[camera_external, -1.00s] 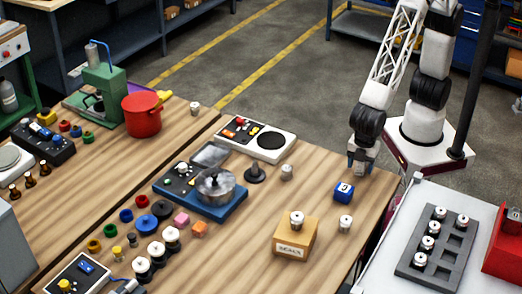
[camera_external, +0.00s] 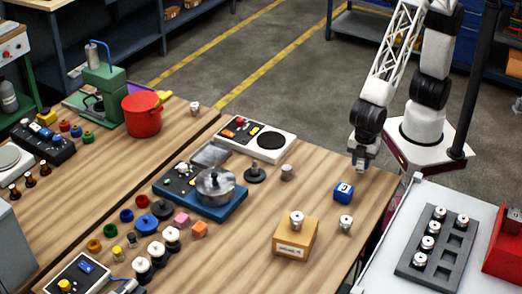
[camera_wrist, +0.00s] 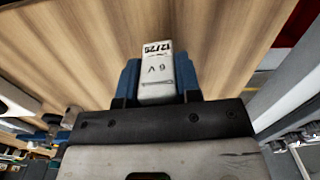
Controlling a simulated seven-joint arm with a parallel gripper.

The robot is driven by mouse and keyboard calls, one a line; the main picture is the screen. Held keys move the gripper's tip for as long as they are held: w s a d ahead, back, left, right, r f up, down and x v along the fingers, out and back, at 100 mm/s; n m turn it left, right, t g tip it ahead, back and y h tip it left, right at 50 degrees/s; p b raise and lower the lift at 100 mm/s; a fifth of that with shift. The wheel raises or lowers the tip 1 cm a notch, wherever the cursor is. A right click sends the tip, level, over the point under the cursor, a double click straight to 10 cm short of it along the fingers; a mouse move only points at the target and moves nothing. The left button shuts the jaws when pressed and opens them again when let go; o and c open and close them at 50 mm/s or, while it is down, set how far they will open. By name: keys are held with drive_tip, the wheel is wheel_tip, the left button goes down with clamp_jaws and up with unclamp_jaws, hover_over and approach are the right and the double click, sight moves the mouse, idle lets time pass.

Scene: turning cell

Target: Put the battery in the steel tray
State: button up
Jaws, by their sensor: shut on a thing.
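The battery (camera_wrist: 157,75) is a pale grey block with "9V" and other dark print, seen in the wrist view. My gripper (camera_wrist: 158,82) is shut on it, with a blue finger at either side. In the external view my gripper (camera_external: 362,166) hangs over the far right corner of the wooden table; the battery is hard to make out there. A grey metal tray (camera_external: 209,154), which looks like the steel tray, lies at the back of the blue-based station left of the table's middle, behind a silver pot.
A blue numbered cube (camera_external: 343,193) and a small white-topped part (camera_external: 346,223) stand near my gripper.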

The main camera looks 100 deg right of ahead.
wheel_tip(320, 180, up, 2)
drive_tip(key=shift+r, duration=0.25)
drive_tip(key=s+d+r, duration=0.1)
drive_tip(key=s+d, duration=0.8)
drive_tip(key=s, duration=0.4)
drive_tip(key=shift+d, duration=0.25)
drive_tip(key=shift+w+r, duration=0.1)
drive_tip(key=shift+w, duration=0.05)
drive_tip(key=w+a+r, duration=0.1)
drive_tip(key=w+r, duration=0.2)
drive_tip(key=w, duration=1.3)
drive_tip(key=w+a+r, duration=0.1)
drive_tip(key=w+r, duration=0.2)
drive_tip(key=w, duration=1.2)
drive_tip(key=w+d, duration=0.4)
drive_tip(key=w, duration=0.5)
drive_tip(key=w+d, duration=0.4)
drive_tip(key=w, duration=0.5)
drive_tip(key=w+d+m, duration=0.1)
drive_tip(key=w+d, duration=0.3)
drive_tip(key=w, duration=0.6)
drive_tip(key=shift+f, duration=0.2)
